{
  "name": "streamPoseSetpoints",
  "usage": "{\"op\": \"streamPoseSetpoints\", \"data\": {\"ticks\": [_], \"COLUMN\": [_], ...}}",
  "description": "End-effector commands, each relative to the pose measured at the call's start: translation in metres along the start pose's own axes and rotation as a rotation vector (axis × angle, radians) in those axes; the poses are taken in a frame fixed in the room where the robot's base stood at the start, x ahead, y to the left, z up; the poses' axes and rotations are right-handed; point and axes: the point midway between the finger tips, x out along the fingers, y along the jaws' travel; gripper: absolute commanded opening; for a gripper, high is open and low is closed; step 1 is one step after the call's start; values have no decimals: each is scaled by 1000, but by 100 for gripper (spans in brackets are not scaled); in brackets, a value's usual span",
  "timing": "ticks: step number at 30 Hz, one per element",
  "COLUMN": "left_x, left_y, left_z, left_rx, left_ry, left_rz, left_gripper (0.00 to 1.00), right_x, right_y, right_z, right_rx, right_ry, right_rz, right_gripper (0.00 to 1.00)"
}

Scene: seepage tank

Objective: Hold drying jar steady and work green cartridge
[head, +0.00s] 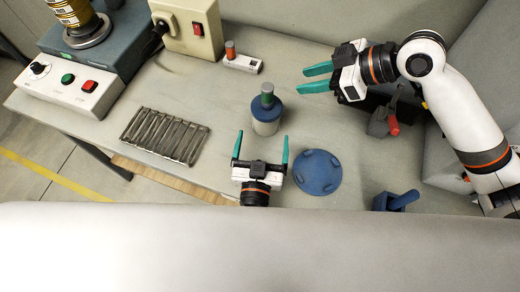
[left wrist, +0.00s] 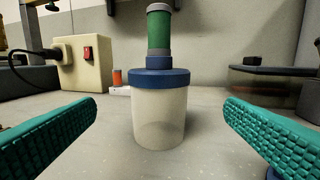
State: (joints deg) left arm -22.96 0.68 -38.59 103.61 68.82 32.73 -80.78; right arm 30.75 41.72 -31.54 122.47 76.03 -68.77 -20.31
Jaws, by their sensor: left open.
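The drying jar (head: 266,122) stands upright on the table in the head view, a pale body with a blue lid. The green cartridge (head: 267,93) stands upright in the lid, with a grey cap. In the left wrist view the jar (left wrist: 158,120) is centred between my fingers and beyond them, with the green cartridge (left wrist: 159,31) on top. My left gripper (head: 261,150) is open, close in front of the jar and not touching it. My right gripper (head: 316,78) has its two teal fingers apart, empty, to the right of and behind the jar.
A metal rack (head: 165,135) lies at left. A blue round disc (head: 318,172) lies right of my left gripper. A small white holder with an orange-red piece (head: 241,62) stands behind the jar. A red-handled clamp (head: 386,121) and a blue block (head: 396,201) are at right.

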Motion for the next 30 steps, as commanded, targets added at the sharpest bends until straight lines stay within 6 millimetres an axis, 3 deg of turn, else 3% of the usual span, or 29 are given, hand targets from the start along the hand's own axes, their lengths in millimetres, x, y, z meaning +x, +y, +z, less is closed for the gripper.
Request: {"op": "streamPoseSetpoints", "data": {"ticks": [9,15,27,30], "left_x": [62,86,94,94], "left_y": [1,1,1,1], "left_z": [1,1,0,0], "left_rx": [4,3,4,4], "left_ry": [-4,-3,-2,-1], "left_rz": [2,2,2,2], "left_gripper": [93,93,93,80], "right_x": [0,0,0,0], "right_y": [0,0,0,0], "right_z": [0,0,0,0], "right_rx": [0,0,0,0], "right_ry": [0,0,0,0], "right_rz": [0,0,0,0], "right_gripper": [36,36,36,36]}}
